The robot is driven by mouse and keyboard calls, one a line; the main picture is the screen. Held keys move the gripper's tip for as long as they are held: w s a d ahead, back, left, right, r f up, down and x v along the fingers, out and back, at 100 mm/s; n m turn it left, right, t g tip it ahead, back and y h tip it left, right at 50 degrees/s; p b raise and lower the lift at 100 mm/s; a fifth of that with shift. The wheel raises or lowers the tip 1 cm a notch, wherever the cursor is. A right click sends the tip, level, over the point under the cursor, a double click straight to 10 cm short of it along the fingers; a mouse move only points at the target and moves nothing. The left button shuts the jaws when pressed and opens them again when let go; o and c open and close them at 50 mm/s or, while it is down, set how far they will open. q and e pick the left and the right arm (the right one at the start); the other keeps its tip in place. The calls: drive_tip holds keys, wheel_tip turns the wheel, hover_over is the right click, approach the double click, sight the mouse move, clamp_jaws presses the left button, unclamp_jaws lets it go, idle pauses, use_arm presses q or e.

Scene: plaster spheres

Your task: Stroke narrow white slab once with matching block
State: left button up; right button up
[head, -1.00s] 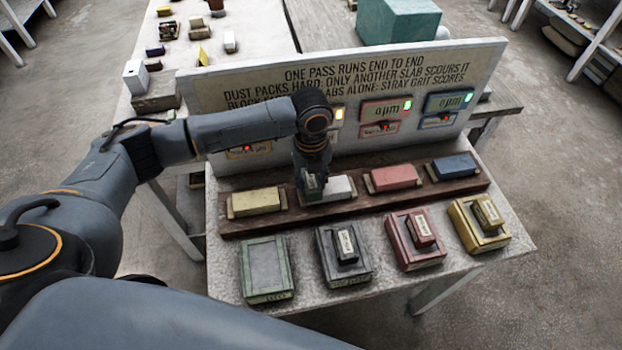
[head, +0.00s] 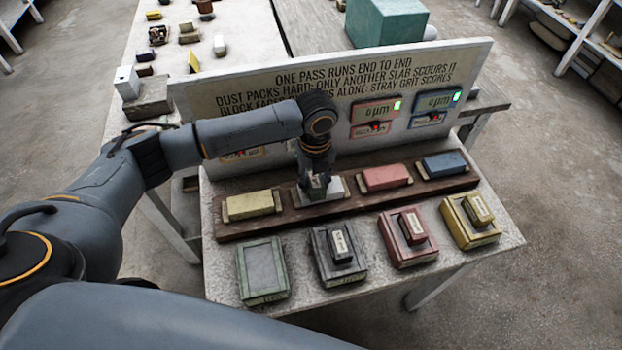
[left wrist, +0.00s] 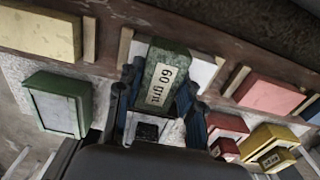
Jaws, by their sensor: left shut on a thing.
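My left gripper (head: 317,190) is shut on a green block (left wrist: 165,72) with a pale label starting "60". The narrow white slab (head: 338,187) lies in the long dark wooden rack, between the yellow and red slabs. The gripper and block are over its middle, and a little white shows on each side. In the left wrist view the white slab (left wrist: 201,72) shows behind and beside the block. The block looks on or just above the slab; I cannot tell whether they touch. The green tray (head: 263,296) at the front left is empty. My right gripper is out of view.
The rack also holds a yellow slab (head: 250,204), a red slab (head: 386,177) and a blue slab (head: 444,164). In front, grey (head: 338,250), red (head: 410,226) and yellow (head: 477,208) blocks sit on trays. A signboard (head: 430,75) with meters stands behind; my arm hides part of it.

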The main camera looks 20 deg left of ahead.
sight(337, 184)
use_arm(q)
drive_tip(key=shift+w+d, duration=0.2)
drive_tip(key=shift+d, duration=0.1)
drive_tip(key=shift+w+d+p, duration=0.3)
drive_tip(key=shift+w+d, duration=0.1)
drive_tip(key=shift+d, duration=0.25)
drive_tip(key=shift+w+d, duration=0.35)
drive_tip(key=shift+d, duration=0.2)
drive_tip(key=shift+w+d, duration=0.1)
drive_tip(key=shift+w+d, duration=0.4)
drive_tip(key=shift+d, duration=0.2)
drive_tip(key=shift+w+d+p, duration=0.1)
drive_tip(key=shift+d+p, duration=0.05)
drive_tip(key=shift+p, duration=0.25)
